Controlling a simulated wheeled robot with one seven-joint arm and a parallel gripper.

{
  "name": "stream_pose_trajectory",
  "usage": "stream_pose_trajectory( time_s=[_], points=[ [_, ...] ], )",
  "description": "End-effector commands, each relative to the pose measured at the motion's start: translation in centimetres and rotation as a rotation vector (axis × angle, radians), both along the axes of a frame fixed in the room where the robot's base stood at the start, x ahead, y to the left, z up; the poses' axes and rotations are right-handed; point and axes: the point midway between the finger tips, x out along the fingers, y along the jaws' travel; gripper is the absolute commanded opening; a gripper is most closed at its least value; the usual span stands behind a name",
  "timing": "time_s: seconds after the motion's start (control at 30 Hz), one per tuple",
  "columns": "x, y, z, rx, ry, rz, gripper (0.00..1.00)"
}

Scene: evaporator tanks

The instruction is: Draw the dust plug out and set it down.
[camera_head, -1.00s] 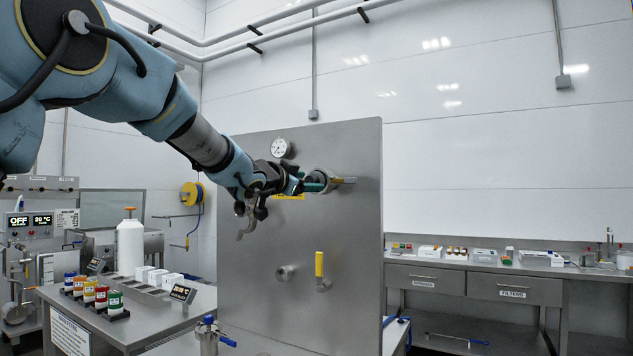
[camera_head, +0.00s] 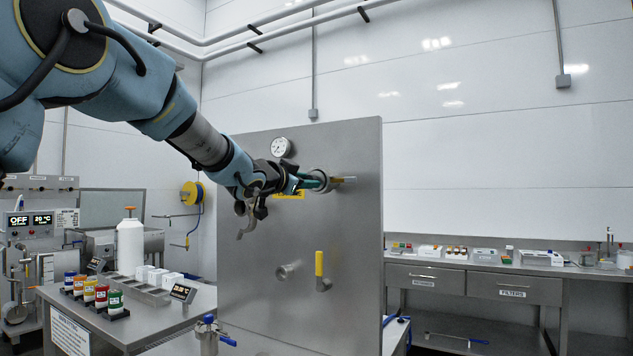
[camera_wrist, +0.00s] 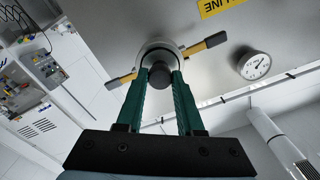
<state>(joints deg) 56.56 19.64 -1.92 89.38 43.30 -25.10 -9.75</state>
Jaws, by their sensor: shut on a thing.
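The dust plug (camera_wrist: 161,75) shows in the wrist view as a dark round knob between my green fingertips. It sits in front of the mouth of a steel port (camera_wrist: 158,54) with yellow-handled levers on both sides. I cannot tell how deep the plug sits in the port. My gripper (camera_wrist: 160,82) is shut on the plug. In the head view my gripper (camera_head: 314,180) reaches the upper part of the upright steel panel (camera_head: 250,260), right at the port (camera_head: 322,180). The fingers hide the plug there.
A pressure gauge (camera_head: 281,147) and a yellow label (camera_head: 290,195) are close by the port. A yellow-handled valve (camera_head: 320,265) and a small stub (camera_head: 285,271) stick out lower. A table (camera_head: 160,315) with bottles and boxes stands left; a bench (camera_head: 470,268) stands right.

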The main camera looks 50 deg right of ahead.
Motion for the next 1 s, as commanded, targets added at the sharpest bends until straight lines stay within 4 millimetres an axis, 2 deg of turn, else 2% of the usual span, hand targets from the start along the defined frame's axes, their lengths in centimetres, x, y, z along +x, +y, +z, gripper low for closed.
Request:
stream_pose_trajectory(
  time_s=[1.0],
  points=[
    [-0.6, 2.2, 0.0, -0.001, 0.0, -0.001, 0.0]
  ],
)
